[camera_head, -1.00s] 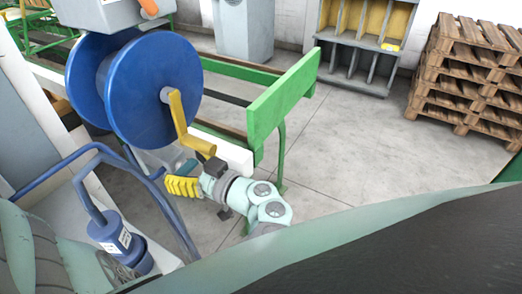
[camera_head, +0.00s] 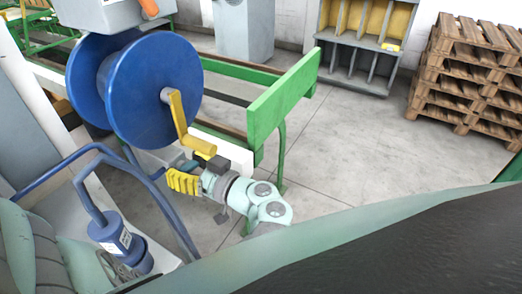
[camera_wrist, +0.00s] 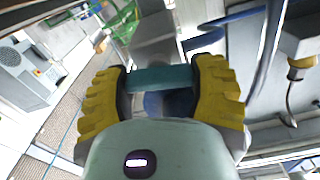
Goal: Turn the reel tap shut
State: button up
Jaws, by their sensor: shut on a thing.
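The teal tap handle (camera_wrist: 160,78) runs as a bar between the two yellow fingers of my gripper (camera_wrist: 160,88) in the wrist view. My gripper is shut on it, one finger at each end. In the head view my gripper (camera_head: 184,181) is below the blue reel (camera_head: 152,90) and its yellow crank (camera_head: 178,122). Only a small teal part of the tap handle (camera_head: 189,166) shows there, just above the fingers. The tap's body is mostly hidden, so I cannot tell how far the tap is turned.
The crank's grip hangs close above my wrist. A green frame (camera_head: 284,105) stands just behind it. Blue pipes (camera_head: 88,192) and a blue cylinder (camera_head: 117,240) are at left. Wooden pallets (camera_head: 465,75) stand far right; the floor (camera_head: 365,150) between is clear.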

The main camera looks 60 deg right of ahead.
jog(key=m+p, duration=0.1)
jog(key=m, duration=0.3)
jog(key=shift+d+r+m, duration=0.1)
jog(key=shift+m, duration=0.2)
jog(key=m+p, duration=0.2)
jog(key=m, duration=0.1)
jog(key=shift+m, duration=0.3)
jog(key=m+p, duration=0.2)
jog(key=m, duration=0.2)
jog(key=shift+d+f+m+p, duration=0.15)
jog(key=shift+m+p, duration=0.4)
jog(key=shift+m, duration=0.35)
jog(key=shift+a+f+m+p, duration=0.1)
jog(key=shift+m+p, duration=0.45)
jog(key=shift+m, duration=0.35)
jog(key=o, duration=1.2)
